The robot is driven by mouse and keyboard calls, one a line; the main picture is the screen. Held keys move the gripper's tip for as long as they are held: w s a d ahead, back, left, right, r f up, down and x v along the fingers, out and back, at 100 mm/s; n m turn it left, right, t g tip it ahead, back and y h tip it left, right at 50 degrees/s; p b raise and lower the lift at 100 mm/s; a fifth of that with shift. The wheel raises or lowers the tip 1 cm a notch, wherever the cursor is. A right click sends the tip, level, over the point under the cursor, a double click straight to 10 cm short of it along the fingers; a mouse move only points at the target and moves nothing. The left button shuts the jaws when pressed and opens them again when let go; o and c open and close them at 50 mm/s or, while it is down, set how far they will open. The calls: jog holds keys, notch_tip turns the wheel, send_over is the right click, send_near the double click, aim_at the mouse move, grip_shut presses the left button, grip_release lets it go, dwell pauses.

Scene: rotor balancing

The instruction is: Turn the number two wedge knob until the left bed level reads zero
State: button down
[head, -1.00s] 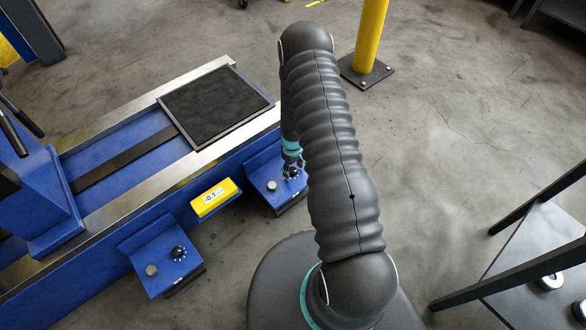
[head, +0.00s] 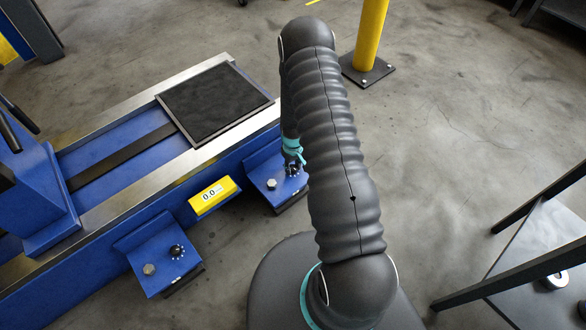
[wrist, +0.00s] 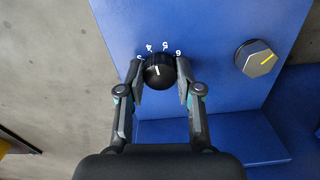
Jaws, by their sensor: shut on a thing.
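The black wedge knob (wrist: 158,70) sits on a blue foot plate of the bed, with a dial of white digits around its far side. Its white pointer line points up, slightly left, near the 4. My gripper (wrist: 161,80) is shut on this knob, a finger on each side. In the head view my gripper (head: 292,168) is over the far foot plate (head: 262,182), and the knob is mostly hidden there. No knob number label is readable.
A nearer foot plate (head: 150,248) carries a second black knob (head: 177,251). A yellow post (head: 370,35) stands behind my arm, and a dark-framed table (head: 545,240) is at the right.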

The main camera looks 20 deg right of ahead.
aim_at(293, 168)
jog(key=shift+m+b, duration=0.4)
jog(key=shift+m, duration=0.4)
jog(key=c, duration=0.8)
grip_release()
jog(key=shift+o, duration=0.2)
jog(key=shift+r, duration=0.1)
notch_tip(293, 168, up, 12)
